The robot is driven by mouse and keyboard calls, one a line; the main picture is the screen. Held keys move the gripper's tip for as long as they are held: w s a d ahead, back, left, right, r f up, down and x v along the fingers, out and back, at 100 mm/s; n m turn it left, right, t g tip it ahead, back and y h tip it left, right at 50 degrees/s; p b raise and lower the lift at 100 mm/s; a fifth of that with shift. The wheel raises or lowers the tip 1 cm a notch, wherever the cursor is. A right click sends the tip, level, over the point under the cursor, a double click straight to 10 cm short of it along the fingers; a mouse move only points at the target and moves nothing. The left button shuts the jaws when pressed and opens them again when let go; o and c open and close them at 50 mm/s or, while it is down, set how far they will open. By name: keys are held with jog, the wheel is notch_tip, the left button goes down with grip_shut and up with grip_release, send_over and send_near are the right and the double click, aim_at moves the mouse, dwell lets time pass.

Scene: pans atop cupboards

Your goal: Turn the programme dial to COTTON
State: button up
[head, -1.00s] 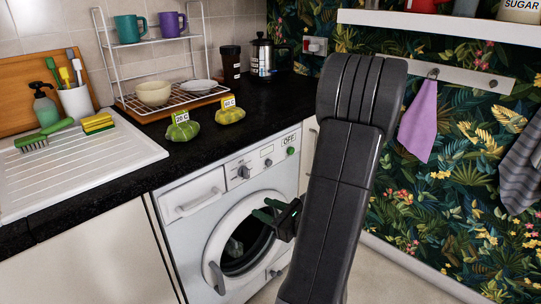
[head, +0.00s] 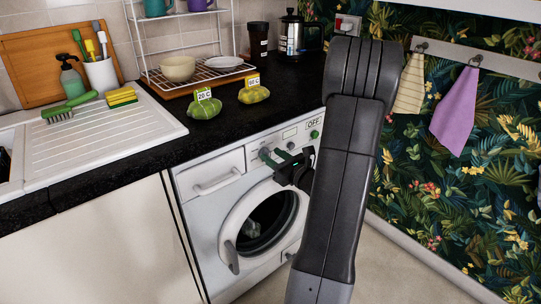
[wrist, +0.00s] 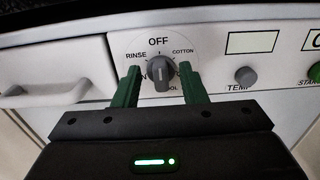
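The programme dial (wrist: 160,74) is a grey knob on the white washing machine (head: 205,240). In the wrist view its grip bar stands upright, towards OFF at the top. The COTTON label (wrist: 183,51) is at the dial's upper right and RINSE at its upper left; the lower labels are partly covered by the fingers. My gripper (wrist: 160,80) is open, with one green finger on each side of the dial; I cannot tell whether they touch it.
A small display (head: 314,124) reads OFF, with a green start button (head: 314,134) below it. A grey TEMP knob (wrist: 245,76) is right of the dial. The detergent drawer (head: 215,178) is at left, the round door (head: 262,222) below, and the black worktop above.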

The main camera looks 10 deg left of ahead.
jog(key=shift+x, duration=1.05)
jog(key=c, duration=0.6)
